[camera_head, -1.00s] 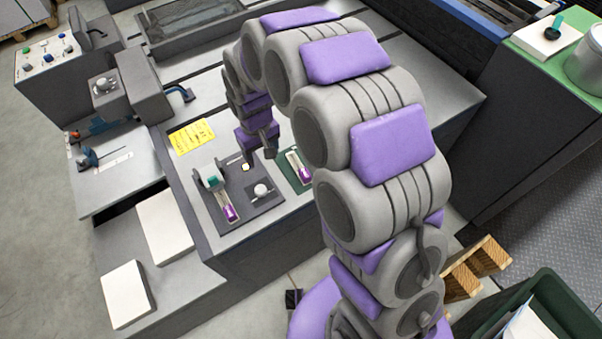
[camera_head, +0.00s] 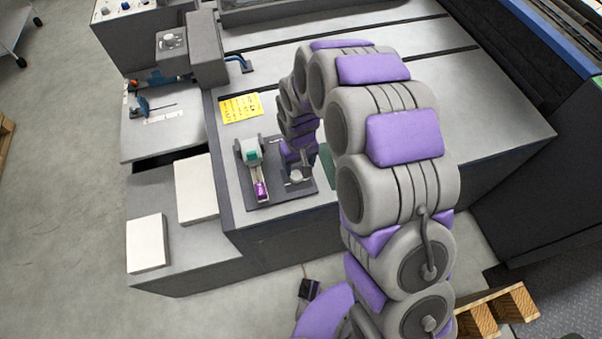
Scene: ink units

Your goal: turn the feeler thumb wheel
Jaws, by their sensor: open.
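A dark mounting plate (camera_head: 272,198) lies on the grey machine top. It carries a unit with a teal part (camera_head: 251,157) and a purple-filled tube (camera_head: 261,190) on its left side. A small round grey knob (camera_head: 296,176), which looks like the thumb wheel, sits on the plate's right side. My gripper (camera_head: 297,170) is open and low over the plate, at the knob. The fingers partly cover it, and I cannot tell whether they touch it.
A yellow note (camera_head: 240,108) lies behind the plate. A blue-handled device (camera_head: 142,105) stands on the left shelf. White blocks (camera_head: 197,188) lie on the lower ledge. A green piece (camera_head: 326,165) is partly hidden behind my arm. The machine top behind is largely clear.

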